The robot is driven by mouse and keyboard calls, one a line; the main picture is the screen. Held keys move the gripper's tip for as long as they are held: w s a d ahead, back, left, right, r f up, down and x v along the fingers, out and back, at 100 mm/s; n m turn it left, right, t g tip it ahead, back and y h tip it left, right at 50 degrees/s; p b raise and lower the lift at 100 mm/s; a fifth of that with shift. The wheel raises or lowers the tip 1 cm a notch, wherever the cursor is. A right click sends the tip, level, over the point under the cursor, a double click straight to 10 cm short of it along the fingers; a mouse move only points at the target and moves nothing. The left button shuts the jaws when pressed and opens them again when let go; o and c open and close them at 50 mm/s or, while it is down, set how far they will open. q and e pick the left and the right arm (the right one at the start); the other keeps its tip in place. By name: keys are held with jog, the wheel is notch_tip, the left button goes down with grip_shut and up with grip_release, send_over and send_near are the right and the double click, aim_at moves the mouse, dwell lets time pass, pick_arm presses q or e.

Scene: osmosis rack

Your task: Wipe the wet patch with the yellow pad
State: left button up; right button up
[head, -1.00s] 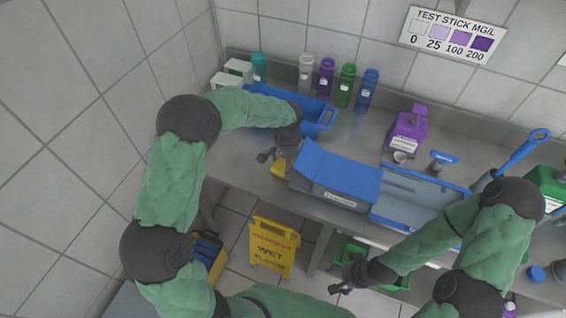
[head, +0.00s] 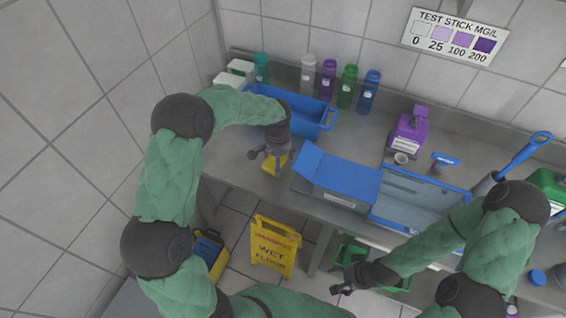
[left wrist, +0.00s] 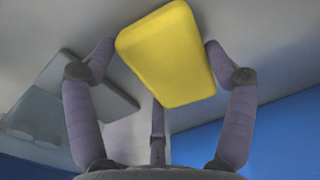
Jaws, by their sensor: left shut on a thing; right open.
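The yellow pad (head: 270,167) is at my left gripper (head: 266,155), over the steel counter between the blue tub and the blue box. In the left wrist view the pad (left wrist: 168,55) sits between the fingers of my left gripper (left wrist: 165,65), which is shut on it. I cannot tell whether the pad touches the counter. I cannot make out the wet patch for sure; a darker grey shape (left wrist: 60,105) shows at the left of the wrist view. My right gripper (head: 350,278) is open and empty, in front of the counter.
A blue tub (head: 230,111) stands behind the pad, with several bottles along the wall. An open blue box (head: 340,178) is close on the pad's right, then a blue-rimmed tray (head: 420,208) and a purple jug (head: 408,132). A wet-floor sign (head: 274,246) stands below.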

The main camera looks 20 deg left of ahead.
aim_at(263, 156)
pick_arm(q)
jog(key=shift+w+a+f, duration=0.1)
jog(key=shift+w+a, duration=0.05)
jog(key=shift+a, duration=1.35)
jog(key=shift+w+a+f, duration=0.1)
jog(key=shift+a, duration=1.4)
jog(key=shift+w+a+p, duration=0.15)
jog(key=shift+a+p, duration=0.15)
jog(key=shift+a, duration=1.55)
jog(key=shift+r, duration=0.1)
jog(key=shift+r+p, duration=1.9)
jog(key=shift+r, duration=1.1)
jog(key=shift+r+p, duration=0.95)
jog(key=shift+r, duration=0.55)
